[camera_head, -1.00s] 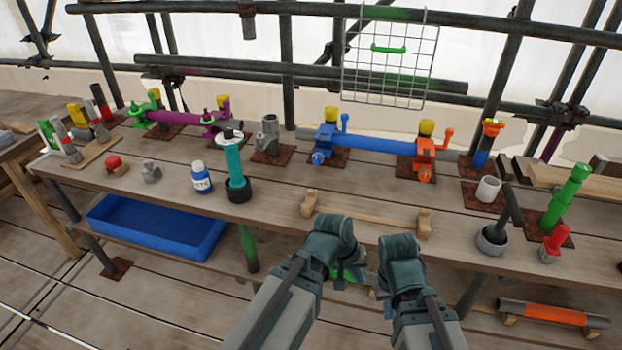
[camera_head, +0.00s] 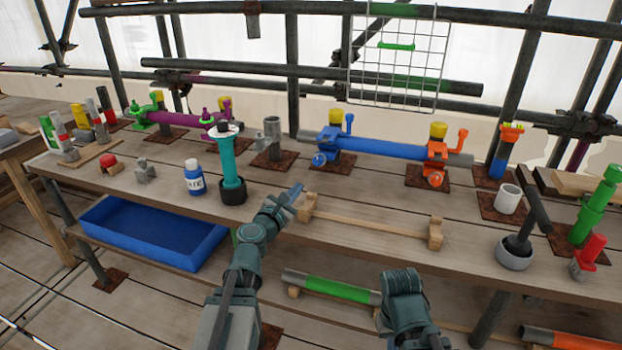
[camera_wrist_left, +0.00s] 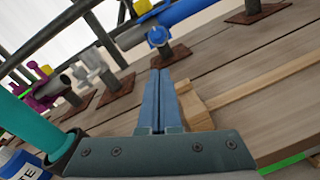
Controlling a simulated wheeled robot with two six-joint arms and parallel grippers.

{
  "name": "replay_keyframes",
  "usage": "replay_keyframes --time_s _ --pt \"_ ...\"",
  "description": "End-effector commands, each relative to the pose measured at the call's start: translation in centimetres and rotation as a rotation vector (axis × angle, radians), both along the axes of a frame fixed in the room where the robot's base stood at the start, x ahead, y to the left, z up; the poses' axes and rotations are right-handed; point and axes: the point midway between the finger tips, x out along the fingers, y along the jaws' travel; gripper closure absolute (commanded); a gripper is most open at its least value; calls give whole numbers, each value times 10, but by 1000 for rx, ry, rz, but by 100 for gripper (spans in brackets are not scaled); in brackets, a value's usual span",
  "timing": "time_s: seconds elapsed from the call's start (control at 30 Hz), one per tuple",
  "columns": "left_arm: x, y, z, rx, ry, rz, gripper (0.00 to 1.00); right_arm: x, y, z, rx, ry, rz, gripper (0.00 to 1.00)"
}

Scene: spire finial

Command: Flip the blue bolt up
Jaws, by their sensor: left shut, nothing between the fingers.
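The blue clamp (camera_head: 329,142) holds the left end of a blue pipe (camera_head: 385,147) on the bench. A blue bolt (camera_head: 349,121) with a round head stands up behind the clamp. A blue knob-like end (camera_head: 319,159) points toward me low at its front; it also shows in the left wrist view (camera_wrist_left: 157,37). My left gripper (camera_head: 298,189) is shut and empty over the bench, in front of and below the clamp, apart from it. Its blue fingers (camera_wrist_left: 159,75) lie together in the left wrist view. My right arm is at the lower middle; its fingers are not visible.
A wooden cradle (camera_head: 370,222) lies just right of my left fingers. A teal post (camera_head: 231,165) and a blue-white bottle (camera_head: 194,178) stand to the left. An orange clamp (camera_head: 436,160) holds the pipe's right end. Bare bench lies between the cradle and the clamp.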

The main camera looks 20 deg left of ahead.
Motion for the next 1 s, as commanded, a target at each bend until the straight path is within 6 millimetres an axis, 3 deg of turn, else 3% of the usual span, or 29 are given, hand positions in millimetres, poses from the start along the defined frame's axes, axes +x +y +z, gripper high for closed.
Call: replay_keyframes --time_s 0.37,0.53,1.0 --pt "1 0 0 -1 0 0 100 0 0 0 0 0 0 100" --pt "11 -2 0 0 0 -2 100 0 0 0 0 0 0 100" --pt "85 -10 -3 0 0 -1 100 0 0 -3 0 0 0 100"
